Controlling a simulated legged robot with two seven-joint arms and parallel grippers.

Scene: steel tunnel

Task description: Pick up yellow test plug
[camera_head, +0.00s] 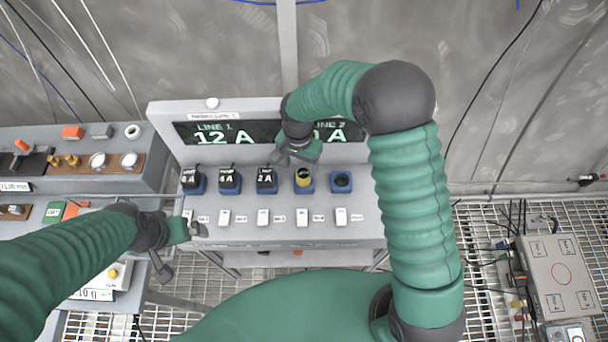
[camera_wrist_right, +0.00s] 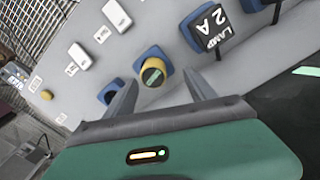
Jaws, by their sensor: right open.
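The yellow test plug (camera_head: 304,178) sits upright in a blue socket on the sloped panel, between the black 2 A plug (camera_head: 265,179) and an empty blue socket (camera_head: 341,181). In the right wrist view the yellow plug (camera_wrist_right: 152,74) has a dark top with a pale stripe. My right gripper (camera_head: 292,158) is open, just behind and above the plug. In the right wrist view its two fingers (camera_wrist_right: 163,92) point toward the plug, one on each side, with nothing visibly held. My left gripper (camera_head: 182,248) is at the panel's left end; its jaws are unclear.
Two more black plugs (camera_head: 229,181) stand left of the 2 A plug. White switches (camera_head: 302,217) line the panel front. Displays reading 12 A (camera_head: 225,133) rise behind. A side bench (camera_head: 110,178) stands left; a grey box (camera_head: 560,276) stands lower right.

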